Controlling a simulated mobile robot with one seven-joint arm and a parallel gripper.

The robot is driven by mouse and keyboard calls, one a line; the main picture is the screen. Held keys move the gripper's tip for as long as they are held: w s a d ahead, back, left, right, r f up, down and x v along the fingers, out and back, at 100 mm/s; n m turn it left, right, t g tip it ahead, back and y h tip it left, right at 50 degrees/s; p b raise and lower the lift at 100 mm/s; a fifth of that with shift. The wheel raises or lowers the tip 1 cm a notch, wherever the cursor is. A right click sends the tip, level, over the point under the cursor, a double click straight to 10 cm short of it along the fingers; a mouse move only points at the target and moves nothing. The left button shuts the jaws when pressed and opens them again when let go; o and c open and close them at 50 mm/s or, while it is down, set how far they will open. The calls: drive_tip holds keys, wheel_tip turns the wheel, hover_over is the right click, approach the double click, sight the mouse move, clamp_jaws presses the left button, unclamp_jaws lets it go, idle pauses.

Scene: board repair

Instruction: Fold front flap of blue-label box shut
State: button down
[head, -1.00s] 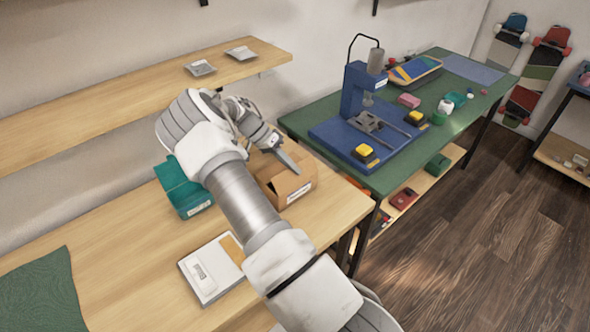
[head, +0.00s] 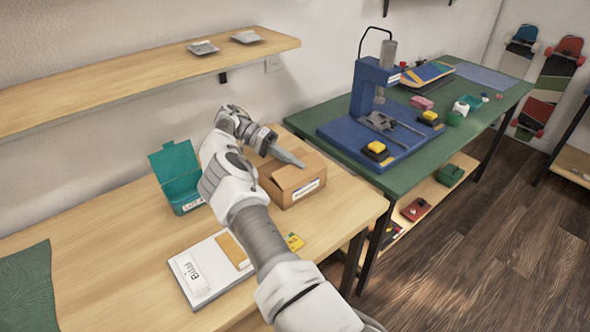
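A brown cardboard box (head: 308,184) stands on the wooden bench near its right end. A pale label with a dark, bluish edge is on its front face. Most of its top looks covered by cardboard panels, and a flap (head: 271,189) stands out at its left side. My gripper (head: 299,162) is over the top of the box, its grey fingers pointing right and down. The fingers look like one narrow wedge from here, so I cannot tell their opening or whether they touch the cardboard. My arm hides part of the box's left side.
A teal box (head: 181,187) with its lid up stands left of the cardboard box. A white binder (head: 196,277) and a small yellow item (head: 293,242) lie in front. The green table (head: 400,172) with a blue press (head: 368,92) is at right.

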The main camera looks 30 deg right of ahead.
drive_tip(key=shift+f, duration=0.1)
idle(0.3)
drive_tip(key=c, duration=1.1)
unclamp_jaws()
drive_tip(key=shift+o, duration=0.2)
